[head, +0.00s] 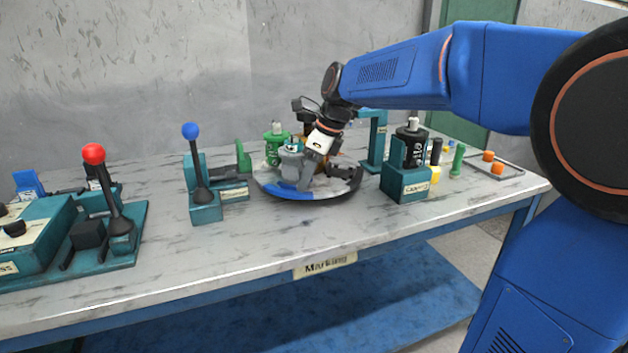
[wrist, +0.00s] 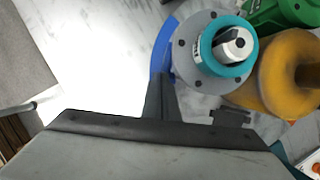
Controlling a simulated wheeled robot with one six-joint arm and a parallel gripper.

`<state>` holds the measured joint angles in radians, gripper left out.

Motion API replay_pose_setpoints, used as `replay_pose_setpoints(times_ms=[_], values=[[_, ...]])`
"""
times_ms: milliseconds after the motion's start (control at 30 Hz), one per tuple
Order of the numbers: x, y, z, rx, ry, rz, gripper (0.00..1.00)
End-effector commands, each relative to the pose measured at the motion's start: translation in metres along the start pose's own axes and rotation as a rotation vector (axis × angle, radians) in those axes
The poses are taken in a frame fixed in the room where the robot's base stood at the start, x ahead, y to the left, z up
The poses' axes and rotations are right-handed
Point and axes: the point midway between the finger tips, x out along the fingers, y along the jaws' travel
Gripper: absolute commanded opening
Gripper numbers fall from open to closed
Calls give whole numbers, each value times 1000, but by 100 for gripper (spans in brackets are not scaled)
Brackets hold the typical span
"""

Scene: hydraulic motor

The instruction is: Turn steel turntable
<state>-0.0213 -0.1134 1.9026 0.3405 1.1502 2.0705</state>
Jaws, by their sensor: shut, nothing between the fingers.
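The round steel turntable (head: 327,193) sits on the bench in the head view, with blue, white and dark sectors on its rim. A blue strip of it (wrist: 158,52) shows in the wrist view. A grey motor part with a teal ring (head: 291,166) stands on it, seen from above in the wrist view (wrist: 190,55). A green part (head: 274,143) is behind it. My gripper (head: 308,183) points down over the turntable, just right of the grey part; its narrow shut fingers (wrist: 160,88) hold nothing. I cannot tell whether the fingers touch the turntable or the grey part.
A blue-knobbed lever (head: 198,170) stands left of the turntable, and a red-knobbed lever (head: 110,190) farther left. A teal stand with a black cylinder (head: 404,180) is close on the right. An orange-yellow part (wrist: 280,70) lies near the grey one. The bench front (head: 250,240) is clear.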

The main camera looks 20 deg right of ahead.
Motion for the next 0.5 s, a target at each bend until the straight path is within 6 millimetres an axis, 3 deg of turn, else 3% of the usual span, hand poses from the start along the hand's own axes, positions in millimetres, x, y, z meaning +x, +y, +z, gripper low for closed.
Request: replay_pose_setpoints(times_ms=[500], values=[[15, 5, 37, 74, 0, -30, 0]])
